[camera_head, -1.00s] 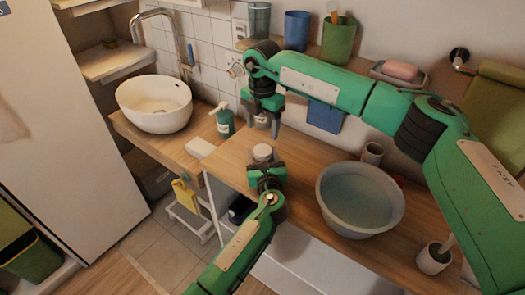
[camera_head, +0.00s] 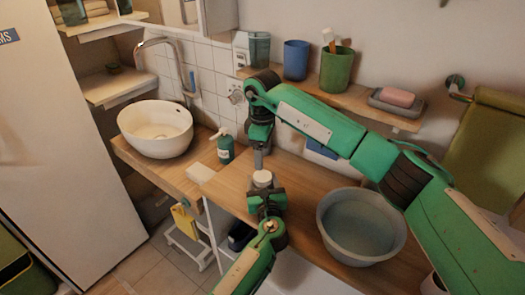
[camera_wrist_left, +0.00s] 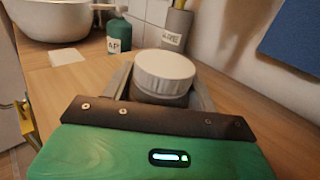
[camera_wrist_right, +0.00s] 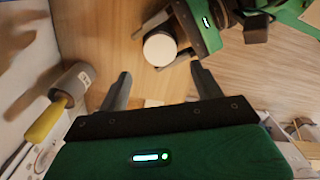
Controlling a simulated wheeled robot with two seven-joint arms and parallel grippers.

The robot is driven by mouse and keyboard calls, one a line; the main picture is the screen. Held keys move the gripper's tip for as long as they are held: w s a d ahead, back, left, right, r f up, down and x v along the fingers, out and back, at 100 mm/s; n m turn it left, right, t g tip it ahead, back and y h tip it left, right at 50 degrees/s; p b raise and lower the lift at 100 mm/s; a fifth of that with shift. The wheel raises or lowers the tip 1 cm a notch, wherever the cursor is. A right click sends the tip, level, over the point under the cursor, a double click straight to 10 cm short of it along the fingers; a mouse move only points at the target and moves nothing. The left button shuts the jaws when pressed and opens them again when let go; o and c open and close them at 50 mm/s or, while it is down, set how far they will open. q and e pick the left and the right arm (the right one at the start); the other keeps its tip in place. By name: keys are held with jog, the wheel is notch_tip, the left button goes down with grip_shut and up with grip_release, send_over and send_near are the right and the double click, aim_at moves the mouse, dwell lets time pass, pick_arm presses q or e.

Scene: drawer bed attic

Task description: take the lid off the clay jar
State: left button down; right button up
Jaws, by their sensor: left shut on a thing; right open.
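The clay jar (camera_wrist_left: 160,97) is small and grey-brown, with a ridged whitish lid (camera_wrist_left: 165,68) seated on it. It stands upright on the wooden counter; in the head view the lid (camera_head: 262,177) shows just beyond my left gripper (camera_head: 264,192). My left gripper is shut around the jar's body, one finger on each side, below the lid. My right gripper (camera_head: 262,156) points down just behind the jar. In the right wrist view its two fingers (camera_wrist_right: 162,88) are spread and empty, and the lid (camera_wrist_right: 160,48) lies beyond them, not between them.
A grey basin of water (camera_head: 360,226) stands to the right of the jar. A green pump bottle (camera_head: 224,146) and a white sink (camera_head: 155,129) are to the left. A labelled grey container (camera_wrist_left: 174,30) stands behind the jar. A shelf (camera_head: 330,92) with cups runs above.

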aim_at(263, 176)
notch_tip(263, 176, down, 8)
dwell(0.5)
jog(key=c, duration=1)
